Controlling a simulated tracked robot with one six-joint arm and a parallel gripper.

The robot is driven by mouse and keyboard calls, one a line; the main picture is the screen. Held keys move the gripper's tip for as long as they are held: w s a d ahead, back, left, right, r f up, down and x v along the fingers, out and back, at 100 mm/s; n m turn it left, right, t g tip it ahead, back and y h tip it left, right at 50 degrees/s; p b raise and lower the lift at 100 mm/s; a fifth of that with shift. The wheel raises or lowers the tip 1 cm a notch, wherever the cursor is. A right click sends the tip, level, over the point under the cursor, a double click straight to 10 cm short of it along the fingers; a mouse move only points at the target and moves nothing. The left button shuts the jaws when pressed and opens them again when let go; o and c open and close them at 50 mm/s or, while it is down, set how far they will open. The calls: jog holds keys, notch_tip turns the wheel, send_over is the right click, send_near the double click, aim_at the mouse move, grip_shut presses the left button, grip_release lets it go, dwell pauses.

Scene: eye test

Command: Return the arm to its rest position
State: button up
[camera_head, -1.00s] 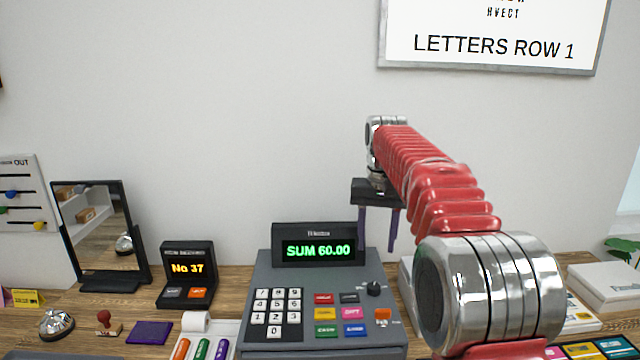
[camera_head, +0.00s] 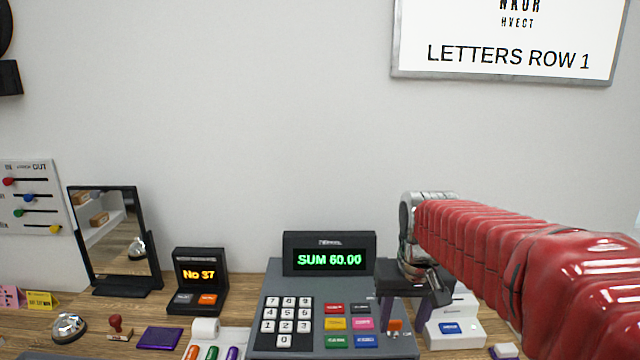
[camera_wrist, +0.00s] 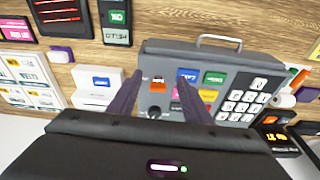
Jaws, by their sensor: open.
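My arm, in a ribbed red sleeve, enters the head view from the lower right and reaches left to a silver wrist joint. Below that joint my gripper (camera_head: 406,318) points down, its two dark purple fingers apart and nothing between them. It hangs in front of or over the right side of the grey cash register (camera_head: 268,310); the exact height cannot be told. In the wrist view my gripper (camera_wrist: 160,78) shows its fingers spread, with the register's orange switch (camera_wrist: 158,86) seen between them.
A white box with a blue label (camera_head: 465,338) stands right of the register. To its left are a number display (camera_head: 200,258), a framed mirror (camera_head: 73,225), a bell (camera_head: 69,326), a stamp (camera_head: 117,332) and a purple pad (camera_head: 160,338). The wall above is bare up to the letter chart (camera_head: 500,72).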

jog(key=s+f+t, duration=0.1)
jog(key=s+t, duration=0.2)
jog(key=s, duration=1.6)
jog(key=shift+f, duration=0.1)
jog(key=shift+c, duration=0.4)
dwell(1.0)
